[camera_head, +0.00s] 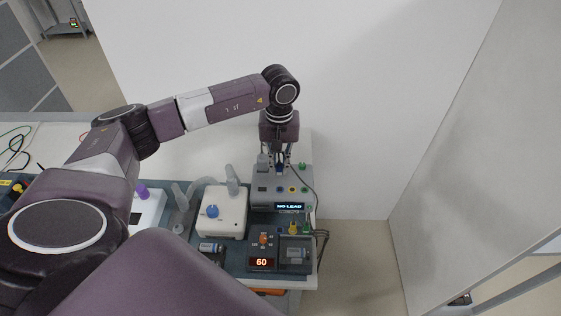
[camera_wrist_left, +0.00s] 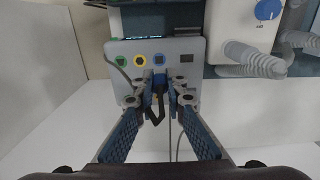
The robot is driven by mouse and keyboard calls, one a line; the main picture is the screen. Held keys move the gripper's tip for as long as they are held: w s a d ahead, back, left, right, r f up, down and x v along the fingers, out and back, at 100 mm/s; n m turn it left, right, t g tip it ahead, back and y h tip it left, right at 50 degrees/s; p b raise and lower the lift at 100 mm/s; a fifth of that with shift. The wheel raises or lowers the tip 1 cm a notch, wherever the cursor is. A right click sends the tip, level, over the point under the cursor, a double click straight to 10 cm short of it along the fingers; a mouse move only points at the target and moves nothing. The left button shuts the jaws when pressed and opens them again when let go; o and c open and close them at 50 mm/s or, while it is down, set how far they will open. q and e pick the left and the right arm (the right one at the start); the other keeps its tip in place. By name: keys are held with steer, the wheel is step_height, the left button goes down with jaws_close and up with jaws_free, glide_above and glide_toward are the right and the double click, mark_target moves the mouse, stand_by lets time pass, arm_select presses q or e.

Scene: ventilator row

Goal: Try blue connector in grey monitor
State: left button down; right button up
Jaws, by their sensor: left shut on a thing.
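The grey monitor (camera_head: 270,199) stands at the back right of the bench, and its display reads NO LEAD. In the left wrist view its grey panel (camera_wrist_left: 196,45) shows a green socket (camera_wrist_left: 121,61), a yellow socket (camera_wrist_left: 140,60), a blue socket (camera_wrist_left: 159,58) and a dark rectangle. My left gripper (camera_wrist_left: 159,98) is shut on the blue connector (camera_wrist_left: 159,80), in line with the blue socket. A dark cable hangs from the connector. I cannot tell whether the connector touches the panel. In the head view the left gripper (camera_head: 280,157) is over the monitor's back part. My right gripper is out of view.
A white ventilator (camera_head: 222,220) with a blue knob and grey hoses stands left of the monitor. In front is a dark box (camera_head: 262,250) reading 60. A loose cable runs along the monitor's right side. A white wall rises behind the bench.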

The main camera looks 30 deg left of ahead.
mark_target(280, 171)
arm_select(q)
steer(key=shift+f, duration=0.6)
steer(key=shift+f+b, duration=0.7)
steer(key=shift+f, duration=0.3)
step_height(280, 171, down, 2)
steer(key=shift+b, duration=0.4)
steer(key=shift+f, duration=0.45)
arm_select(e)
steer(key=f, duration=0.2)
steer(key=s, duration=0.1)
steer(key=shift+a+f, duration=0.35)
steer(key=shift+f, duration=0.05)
arm_select(q)
steer(key=shift+b, duration=0.45)
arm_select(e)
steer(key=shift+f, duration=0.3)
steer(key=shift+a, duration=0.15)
